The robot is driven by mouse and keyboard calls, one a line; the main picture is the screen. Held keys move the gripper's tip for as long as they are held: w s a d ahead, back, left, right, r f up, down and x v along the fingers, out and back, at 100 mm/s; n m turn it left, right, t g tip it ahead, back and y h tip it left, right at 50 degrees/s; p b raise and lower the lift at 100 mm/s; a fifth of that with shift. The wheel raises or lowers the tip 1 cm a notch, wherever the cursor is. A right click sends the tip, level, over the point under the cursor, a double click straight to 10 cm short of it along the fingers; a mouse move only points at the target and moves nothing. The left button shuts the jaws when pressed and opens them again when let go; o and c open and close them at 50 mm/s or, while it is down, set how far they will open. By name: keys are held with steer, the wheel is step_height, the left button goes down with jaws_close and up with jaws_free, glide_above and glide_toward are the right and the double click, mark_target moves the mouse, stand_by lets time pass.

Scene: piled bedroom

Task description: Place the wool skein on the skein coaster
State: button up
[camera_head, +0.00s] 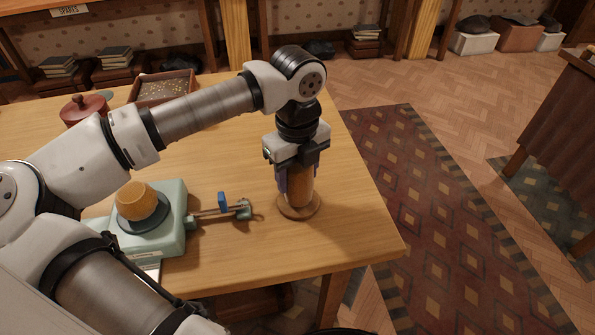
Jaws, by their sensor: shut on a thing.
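The wool skein (300,188) looks like an upright orange-brown cylinder near the right end of the wooden table. My gripper (297,178) points straight down and is shut around its upper part. The skein coaster (301,212) is a round wooden disc on the table directly under the skein. The skein's lower end appears at the coaster. From this angle I cannot tell whether it rests on the coaster or hangs just above it. My fingers hide part of the skein's left side.
A mint-green device (172,230) with a yellow-orange ball (138,199) on its dark plate stands left. Its thin arm with a blue clip (222,203) reaches toward the coaster. A red lidded pot (84,108) and shallow box (167,86) stand behind. The table's right edge is close.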

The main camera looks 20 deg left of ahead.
steer(key=shift+f, duration=0.2)
steer(key=o, duration=1)
steer(key=shift+r, duration=0.1)
steer(key=shift+r, duration=0.1)
step_height(320, 180, up, 12)
steer(key=shift+r+b, duration=0.1)
steer(key=shift+b, duration=0.4)
